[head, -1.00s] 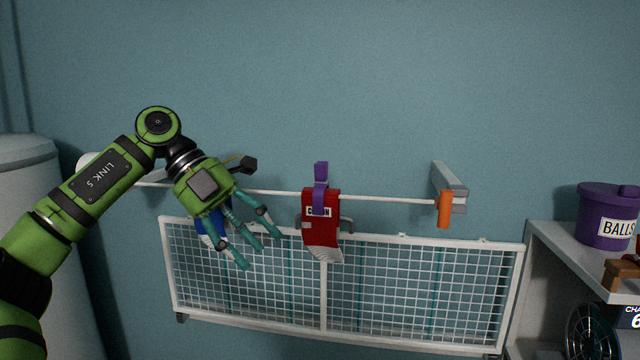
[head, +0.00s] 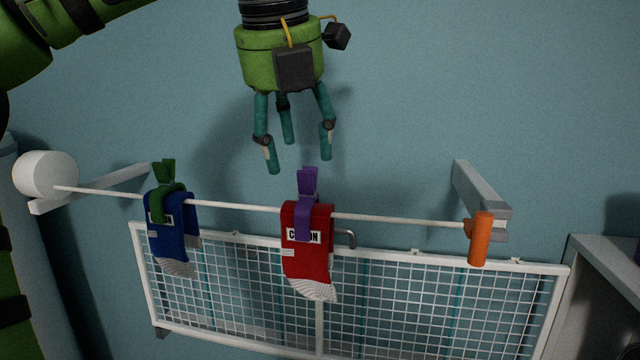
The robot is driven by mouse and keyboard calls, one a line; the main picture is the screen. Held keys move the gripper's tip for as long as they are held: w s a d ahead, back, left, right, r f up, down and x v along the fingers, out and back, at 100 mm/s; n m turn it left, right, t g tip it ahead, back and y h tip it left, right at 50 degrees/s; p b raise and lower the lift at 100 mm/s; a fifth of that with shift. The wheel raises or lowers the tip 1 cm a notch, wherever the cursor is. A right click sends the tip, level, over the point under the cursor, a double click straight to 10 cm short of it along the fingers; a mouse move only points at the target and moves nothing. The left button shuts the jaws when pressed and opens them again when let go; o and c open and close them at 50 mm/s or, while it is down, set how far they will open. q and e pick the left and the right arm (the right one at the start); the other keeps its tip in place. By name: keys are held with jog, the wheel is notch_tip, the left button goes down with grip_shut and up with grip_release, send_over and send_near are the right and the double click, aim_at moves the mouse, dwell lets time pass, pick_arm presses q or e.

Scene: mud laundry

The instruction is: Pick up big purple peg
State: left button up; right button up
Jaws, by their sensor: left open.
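The big purple peg (head: 304,205) is upright in the middle of the white rail, clipped over a red sock (head: 318,262) that hangs there. My left gripper (head: 298,165) is open and empty, with its teal fingers pointing down. In the picture its fingertips are just above the top of the purple peg and do not appear to touch it. The exact depth gap is hard to tell. My right gripper is not in view.
A green peg (head: 165,185) holds a blue sock (head: 172,232) on the white rail (head: 400,220) to the left. An orange end piece (head: 481,240) is at the rail's right end. A white mesh rack (head: 430,300) is below, and a shelf (head: 610,258) is at right.

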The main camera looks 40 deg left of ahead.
aim_at(300, 177)
pick_arm(q)
jog(key=shift+w, duration=0.1)
jog(key=shift+s+d+f+p, duration=0.15)
jog(key=shift+f+p, duration=0.25)
jog(key=shift+f, duration=0.2)
jog(key=shift+s+d+f+p, duration=0.1)
jog(key=shift+f+p, duration=0.25)
jog(key=shift+f, duration=0.25)
jog(key=x, duration=0.2)
jog(key=shift+w+a+f+p, duration=0.2)
jog(key=shift+w+f+p, duration=0.1)
jog(key=shift+p, duration=0.1)
jog(key=shift+w+a+f, duration=0.15)
jog(key=shift+w+f, duration=0.15)
jog(key=shift+f, duration=0.25)
jog(key=shift+s+r, duration=0.1)
jog(key=c, duration=0.9)
jog(key=shift+c, duration=0.3)
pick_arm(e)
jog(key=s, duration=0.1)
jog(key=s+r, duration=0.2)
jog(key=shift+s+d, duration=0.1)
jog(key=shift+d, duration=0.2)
